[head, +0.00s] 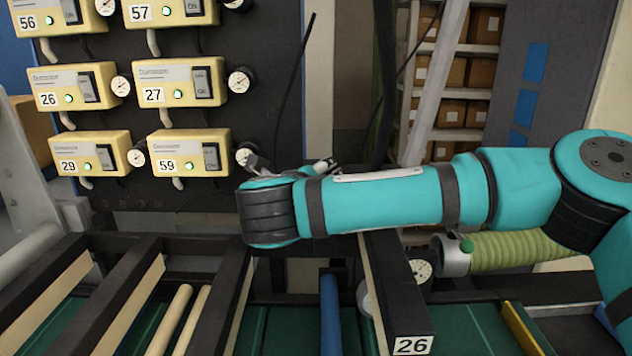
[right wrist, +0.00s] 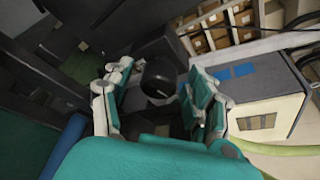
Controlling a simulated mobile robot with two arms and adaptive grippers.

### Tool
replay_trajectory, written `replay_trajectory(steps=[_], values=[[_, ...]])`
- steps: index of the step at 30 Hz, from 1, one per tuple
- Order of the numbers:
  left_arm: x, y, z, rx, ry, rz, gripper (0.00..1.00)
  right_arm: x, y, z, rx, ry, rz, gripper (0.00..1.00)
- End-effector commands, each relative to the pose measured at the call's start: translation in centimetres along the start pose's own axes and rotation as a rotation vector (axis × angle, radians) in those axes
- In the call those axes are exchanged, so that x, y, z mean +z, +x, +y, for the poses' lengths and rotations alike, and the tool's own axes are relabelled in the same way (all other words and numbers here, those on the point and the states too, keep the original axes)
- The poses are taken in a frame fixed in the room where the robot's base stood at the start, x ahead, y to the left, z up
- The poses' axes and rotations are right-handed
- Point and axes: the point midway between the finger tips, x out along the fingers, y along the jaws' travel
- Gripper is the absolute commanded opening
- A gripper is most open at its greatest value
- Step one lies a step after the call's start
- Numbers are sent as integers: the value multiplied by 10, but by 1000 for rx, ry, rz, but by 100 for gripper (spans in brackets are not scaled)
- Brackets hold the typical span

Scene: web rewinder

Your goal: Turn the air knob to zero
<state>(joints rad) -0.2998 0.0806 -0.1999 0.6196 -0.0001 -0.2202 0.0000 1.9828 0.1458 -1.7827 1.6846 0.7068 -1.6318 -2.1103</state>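A dark round knob (right wrist: 158,78) with a small pale mark shows in the right wrist view. My right gripper (right wrist: 160,73) is open, with one finger on each side of the knob in the picture. A gap shows on the left side; the right finger looks close to it, and I cannot tell if it touches. In the head view my teal right arm reaches in from the right, and parts of the right gripper (head: 292,168) show behind its wrist. The arm hides the knob there. My left gripper is in neither view.
Yellow numbered control boxes (head: 188,153) with gauges (head: 241,80) hang on a dark panel at left. Below are dark machine beams (head: 398,300), one labelled 26, with a gauge (head: 419,271) and ribbed green hose (head: 515,250). Shelves of boxes (head: 466,75) stand behind.

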Motion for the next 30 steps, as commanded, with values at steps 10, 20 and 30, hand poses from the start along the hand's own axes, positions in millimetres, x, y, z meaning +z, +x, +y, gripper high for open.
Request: replay_trajectory(steps=[10, 20, 30], values=[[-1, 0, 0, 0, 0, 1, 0, 0, 0, 0, 0, 0, 0, 9], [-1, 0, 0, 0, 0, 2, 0, 0, -1, 0, -14, -36, 0, 3], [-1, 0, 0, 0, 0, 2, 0, 1, -1, 2, -92, -236, 4, 3]])
